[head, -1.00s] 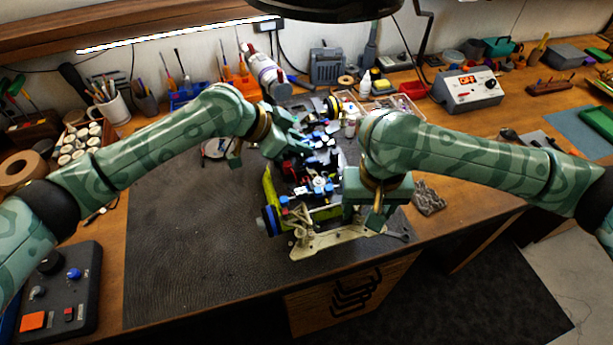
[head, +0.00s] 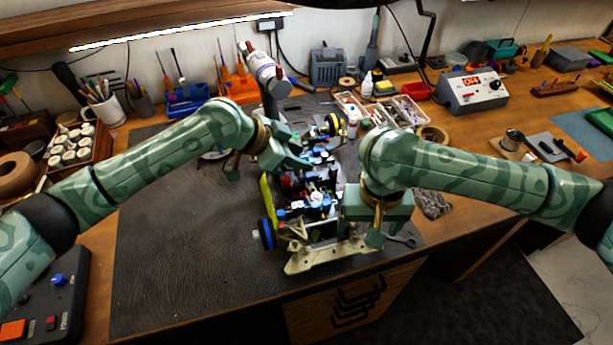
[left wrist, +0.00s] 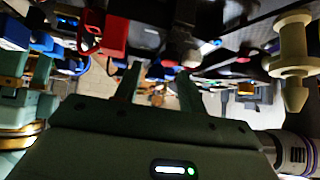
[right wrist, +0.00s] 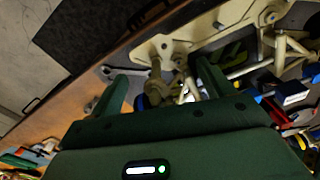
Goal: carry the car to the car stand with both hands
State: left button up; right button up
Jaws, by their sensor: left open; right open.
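The car (head: 325,200) is an open chassis with red, blue and black parts, a yellow-green side and a blue-rimmed wheel (head: 266,233). It sits on the dark mat, its beige end plate (head: 330,254) towards the front edge. My left gripper (head: 297,156) is open over the car's left middle; in the left wrist view its fingers (left wrist: 158,88) are apart below dark and red car parts. My right gripper (head: 368,228) is open by the car's near right corner; its fingers (right wrist: 160,88) are apart close to beige parts. Contact is unclear. I cannot identify the car stand.
The dark mat (head: 180,250) is bare left of the car. A parts tray (head: 405,110), a tape roll (head: 432,135) and a power supply (head: 473,92) stand behind and right. A control box (head: 50,295) is at the near left.

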pick_arm(q)
jog(key=shift+s, duration=0.1)
jog(key=shift+a+r, duration=0.1)
pick_arm(e)
jog(key=shift+r, duration=0.1)
jog(key=shift+w+r, duration=0.1)
jog(key=shift+r, duration=0.05)
pick_arm(q)
jog(key=v, duration=1.1)
jog(key=shift+r, duration=0.2)
pick_arm(e)
notch_tip(320, 180, up, 12)
jog(key=shift+s, duration=0.2)
pick_arm(q)
jog(key=shift+a, duration=0.15)
pick_arm(e)
jog(key=shift+f, duration=0.2)
